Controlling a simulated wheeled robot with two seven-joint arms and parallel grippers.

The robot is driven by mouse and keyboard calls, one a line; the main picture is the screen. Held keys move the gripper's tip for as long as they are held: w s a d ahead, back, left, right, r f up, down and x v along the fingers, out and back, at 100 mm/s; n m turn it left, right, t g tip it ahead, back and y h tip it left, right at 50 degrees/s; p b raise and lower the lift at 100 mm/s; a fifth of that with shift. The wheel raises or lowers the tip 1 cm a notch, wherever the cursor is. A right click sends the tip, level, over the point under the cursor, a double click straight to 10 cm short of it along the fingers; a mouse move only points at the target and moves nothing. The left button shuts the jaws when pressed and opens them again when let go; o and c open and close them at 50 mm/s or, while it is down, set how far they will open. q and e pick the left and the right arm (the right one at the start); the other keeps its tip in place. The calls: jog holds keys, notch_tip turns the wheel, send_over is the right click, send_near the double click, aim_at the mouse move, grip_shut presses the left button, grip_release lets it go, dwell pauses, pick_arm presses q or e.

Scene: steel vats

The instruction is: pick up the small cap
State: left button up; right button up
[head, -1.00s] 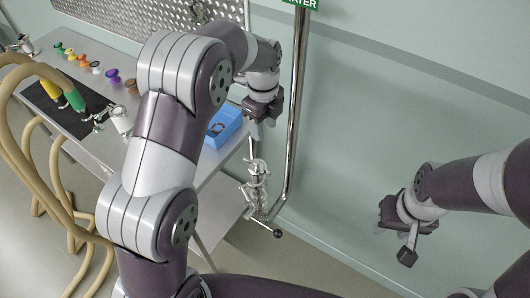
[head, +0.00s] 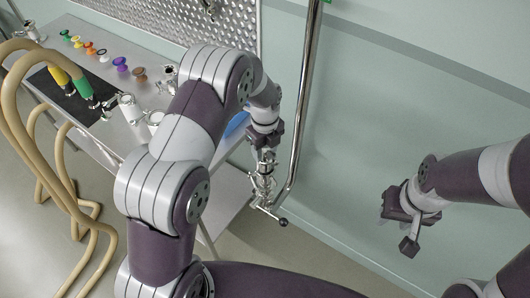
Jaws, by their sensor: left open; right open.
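Several small coloured cap-like pieces stand in a row on the steel table: green (head: 65,35), yellow (head: 77,41), orange (head: 89,47), purple (head: 120,63) and brown (head: 139,72), with a dark ring (head: 102,52) among them. I cannot tell which of these, if any, is the small cap. My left gripper (head: 264,148) is open, pointing down just above a metal valve fitting (head: 262,182) by the upright pipe; whether it touches the fitting is unclear. My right gripper (head: 397,232) is open and empty in front of the wall, away from the table.
The steel table (head: 130,130) holds a black mat (head: 50,82) with yellow and green hose ends, and metal clamps. A blue bin (head: 236,125) is mostly hidden behind my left arm. The upright pipe (head: 305,100) stands right of my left gripper. Beige hoses (head: 8,100) loop at left.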

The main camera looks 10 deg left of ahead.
pick_arm(q)
jog(key=shift+w+d, duration=0.1)
jog(key=shift+d, duration=0.05)
grip_shut()
